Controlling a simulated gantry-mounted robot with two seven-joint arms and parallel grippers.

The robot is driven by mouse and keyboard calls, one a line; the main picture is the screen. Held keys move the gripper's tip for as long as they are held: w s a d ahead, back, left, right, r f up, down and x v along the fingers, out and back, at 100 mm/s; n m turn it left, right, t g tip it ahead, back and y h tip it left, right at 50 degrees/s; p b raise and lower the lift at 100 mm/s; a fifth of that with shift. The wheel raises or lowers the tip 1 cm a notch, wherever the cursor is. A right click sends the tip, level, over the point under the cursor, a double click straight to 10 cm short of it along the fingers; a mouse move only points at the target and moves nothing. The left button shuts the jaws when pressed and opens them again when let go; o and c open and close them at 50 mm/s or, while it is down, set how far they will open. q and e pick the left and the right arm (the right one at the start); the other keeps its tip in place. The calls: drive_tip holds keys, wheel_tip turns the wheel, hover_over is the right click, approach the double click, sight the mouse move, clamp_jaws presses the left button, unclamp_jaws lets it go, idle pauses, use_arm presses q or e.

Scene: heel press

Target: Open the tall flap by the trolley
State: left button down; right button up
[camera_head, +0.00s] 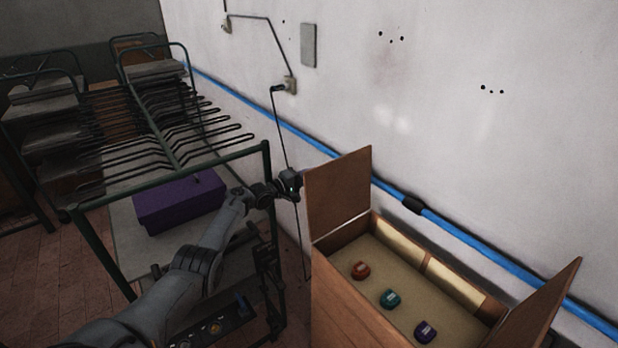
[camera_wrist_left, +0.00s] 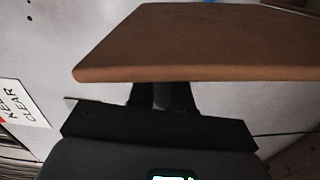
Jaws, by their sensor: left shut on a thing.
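The tall flap (camera_head: 338,192) is a brown wooden panel on the trolley side of the open wooden box (camera_head: 350,298). It stands up and leans a little outward. In the left wrist view the flap (camera_wrist_left: 200,45) crosses the upper part of the picture, close in front of the fingers. My left gripper (camera_head: 295,184) is at the flap's trolley-side edge and shut on it; it also shows in the left wrist view (camera_wrist_left: 160,95). The fingertips are partly hidden by the flap. The trolley (camera_head: 168,174) is a dark green frame with wire racks, left of the box. My right gripper is not in view.
A red (camera_head: 360,270), a teal (camera_head: 390,299) and a purple piece (camera_head: 425,331) lie in the box. Another flap (camera_head: 548,305) stands open at its right end. A purple box (camera_head: 180,203) sits on the trolley. The wall with a blue pipe (camera_head: 470,236) runs behind.

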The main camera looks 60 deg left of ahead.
use_arm(q)
drive_tip(key=shift+d+f, duration=0.1)
drive_tip(key=shift+f, duration=0.1)
drive_tip(key=c, duration=1.1)
unclamp_jaws()
drive_tip(key=shift+r, duration=0.2)
